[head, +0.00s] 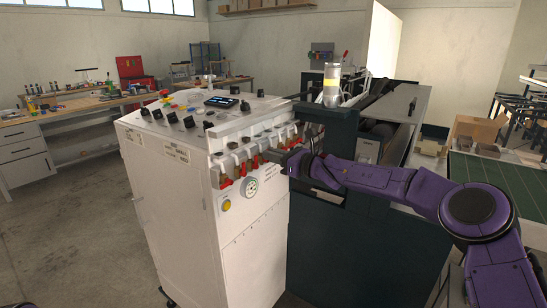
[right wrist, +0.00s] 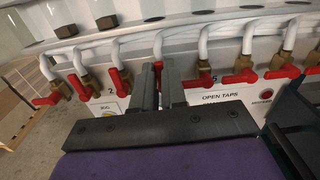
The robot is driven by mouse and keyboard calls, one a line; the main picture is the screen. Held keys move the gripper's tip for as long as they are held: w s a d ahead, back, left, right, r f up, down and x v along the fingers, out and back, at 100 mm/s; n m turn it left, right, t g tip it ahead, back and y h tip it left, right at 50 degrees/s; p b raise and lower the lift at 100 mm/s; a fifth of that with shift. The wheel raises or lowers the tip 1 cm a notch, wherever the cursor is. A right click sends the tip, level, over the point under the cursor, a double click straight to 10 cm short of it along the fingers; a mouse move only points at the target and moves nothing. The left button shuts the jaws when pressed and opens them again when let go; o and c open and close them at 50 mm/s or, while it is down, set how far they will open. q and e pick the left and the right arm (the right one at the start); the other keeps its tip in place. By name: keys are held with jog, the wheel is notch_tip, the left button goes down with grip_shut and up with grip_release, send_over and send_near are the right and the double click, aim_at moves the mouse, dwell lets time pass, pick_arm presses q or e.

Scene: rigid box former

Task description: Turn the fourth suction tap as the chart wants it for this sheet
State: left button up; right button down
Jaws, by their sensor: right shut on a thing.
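A row of suction taps with brass bodies and red handles runs along the white cabinet (head: 165,215). My right gripper (right wrist: 159,76) is shut on the fourth tap's red handle (right wrist: 158,66), of which only a little shows between the fingers. In the head view my right gripper (head: 277,157) reaches the tap row from the right. The third tap (right wrist: 119,82) has its handle hanging down. The fifth tap's handle (right wrist: 199,82) lies roughly sideways. A placard reading "OPEN TAPS" (right wrist: 228,98) sits below the taps; its smaller writing is unreadable. My left gripper is not seen.
White hoses (right wrist: 203,42) rise from the taps close above my fingers. The cabinet top carries black knobs and a small display (head: 221,101).

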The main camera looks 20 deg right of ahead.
jog(key=shift+s+a+f+n+b, duration=0.3)
jog(key=shift+f+n+b, duration=0.1)
jog(key=shift+n+b, duration=2.4)
jog(key=shift+s+a+f+n+b, duration=0.15)
jog(key=shift+a+f+n+b, duration=0.25)
jog(key=shift+n+b, duration=2.4)
jog(key=shift+s+a+f+n+b, duration=0.25)
jog(key=shift+f+n+b, duration=0.2)
jog(key=shift+n+b, duration=2.35)
jog(key=shift+n, duration=0.5)
jog(key=c, duration=1.2)
grip_release()
jog(key=shift+d, duration=0.1)
jog(key=shift+s, duration=0.1)
jog(key=b+v, duration=0.1)
jog(key=v, duration=0.9)
jog(key=shift+s+d, duration=0.15)
jog(key=shift+d, duration=0.05)
